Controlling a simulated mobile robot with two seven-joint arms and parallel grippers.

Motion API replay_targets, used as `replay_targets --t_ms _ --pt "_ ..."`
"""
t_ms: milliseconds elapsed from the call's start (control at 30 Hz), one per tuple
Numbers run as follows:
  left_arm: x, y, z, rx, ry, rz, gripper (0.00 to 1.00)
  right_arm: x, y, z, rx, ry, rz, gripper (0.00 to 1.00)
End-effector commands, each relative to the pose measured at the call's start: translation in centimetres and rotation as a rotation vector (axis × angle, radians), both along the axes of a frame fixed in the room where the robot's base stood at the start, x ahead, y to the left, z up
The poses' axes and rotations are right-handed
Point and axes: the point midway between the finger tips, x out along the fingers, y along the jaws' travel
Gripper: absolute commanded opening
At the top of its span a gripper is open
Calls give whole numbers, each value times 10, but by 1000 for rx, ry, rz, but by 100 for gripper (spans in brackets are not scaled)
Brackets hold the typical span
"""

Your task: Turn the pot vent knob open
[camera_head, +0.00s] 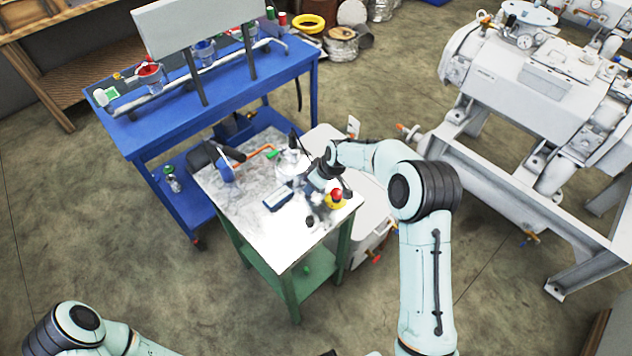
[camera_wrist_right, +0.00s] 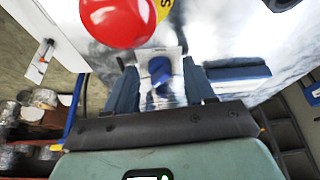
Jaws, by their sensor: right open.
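A small blue knob (camera_wrist_right: 160,72) on a pale square plate shows in the right wrist view; I take it for the vent knob. My right gripper (camera_wrist_right: 162,88) is open, with one finger on each side of the knob. I cannot tell whether the fingers touch it. In the head view my right gripper (camera_head: 318,190) reaches down over the right part of the white-topped table, and the knob is hidden or too small to make out. A shiny metal vessel (camera_head: 290,162), perhaps the pot, stands behind the gripper. My left arm shows at the lower left, its gripper out of view.
A red button (camera_head: 336,194) on a yellow base stands close beside the right gripper; the red button (camera_wrist_right: 118,18) also fills the wrist view's top. A blue-grey box (camera_head: 277,198) lies left of the gripper. A blue bench (camera_head: 190,115) stands behind the table (camera_head: 285,245).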

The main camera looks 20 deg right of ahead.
Motion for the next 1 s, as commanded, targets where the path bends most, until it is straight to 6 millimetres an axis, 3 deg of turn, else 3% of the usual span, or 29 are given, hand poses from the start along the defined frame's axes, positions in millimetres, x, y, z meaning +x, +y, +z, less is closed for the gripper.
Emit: replay_targets --t_ms 133,167,300,333,767,1000 --pt "0 0 0 0 0 0 43 0 0 0 0 0 0 54" --pt "0 0 0 0 0 0 43 0 0 0 0 0 0 48" --pt "0 0 0 0 0 0 43 0 0 0 0 -1 0 2" --pt "0 0 0 0 0 0 43 0 0 0 0 -1 0 0" --pt "-3 0 -5 0 3 0 43 0 1 1 0 -4 -66 0" --pt "-8 0 -13 0 9 0 43 -1 4 0 -1 -3 -216 0"
